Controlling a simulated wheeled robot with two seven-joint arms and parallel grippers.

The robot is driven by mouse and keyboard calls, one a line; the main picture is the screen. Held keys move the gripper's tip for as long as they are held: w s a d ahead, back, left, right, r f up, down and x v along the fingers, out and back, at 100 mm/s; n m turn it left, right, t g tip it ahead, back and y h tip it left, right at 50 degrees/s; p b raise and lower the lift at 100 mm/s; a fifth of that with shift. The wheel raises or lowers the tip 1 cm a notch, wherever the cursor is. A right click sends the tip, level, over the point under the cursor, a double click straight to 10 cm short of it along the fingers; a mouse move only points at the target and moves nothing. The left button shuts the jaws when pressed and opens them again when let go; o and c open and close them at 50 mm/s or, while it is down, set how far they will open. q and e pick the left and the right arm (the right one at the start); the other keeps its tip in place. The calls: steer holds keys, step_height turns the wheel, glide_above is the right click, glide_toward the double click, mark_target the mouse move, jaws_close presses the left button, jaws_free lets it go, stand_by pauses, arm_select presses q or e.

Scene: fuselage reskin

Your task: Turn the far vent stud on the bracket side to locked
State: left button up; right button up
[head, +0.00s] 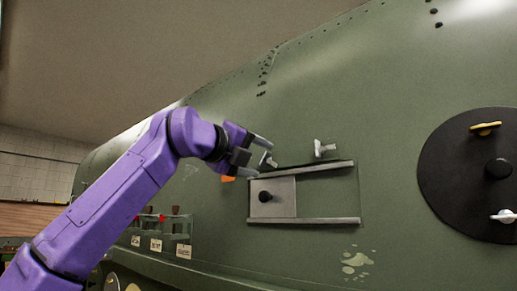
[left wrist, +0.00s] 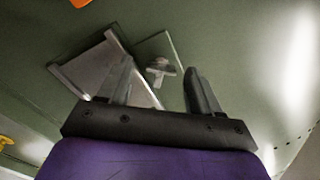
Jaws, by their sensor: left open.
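The vent (head: 280,218) is a framed opening in the green fuselage with metal rails and a sliding grey plate with a black knob. Two grey T-shaped studs sit above its upper rail: a left stud (head: 268,160) and a right stud (head: 322,148). My left gripper (head: 256,157) is open at the left stud, its fingers pointing at it. In the left wrist view a grey stud (left wrist: 158,70) shows between the open fingers (left wrist: 160,82), apparently untouched. Whether it is locked I cannot tell. My right gripper is not in view.
A black round disc (head: 468,175) with a yellow wing stud (head: 485,128), a white one (head: 503,216) and a central knob is at the right. A small orange piece (head: 228,179) is left of the vent. A labelled rack (head: 160,228) stands lower left.

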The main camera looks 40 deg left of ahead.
arm_select(q)
steer(key=shift+w, duration=0.45)
steer(key=shift+s+d+r, duration=0.1)
steer(key=shift+s, duration=0.2)
steer(key=c, duration=1)
steer(key=shift+c, duration=0.2)
steer(key=shift+m, duration=0.3)
steer(key=m+p, duration=0.2)
steer(key=m, duration=0.2)
steer(key=shift+r+m, duration=0.15)
steer(key=shift+m, duration=0.15)
steer(key=m+p, duration=0.1)
steer(key=m, duration=0.4)
steer(key=shift+m+p, duration=0.3)
steer(key=shift+p, duration=0.1)
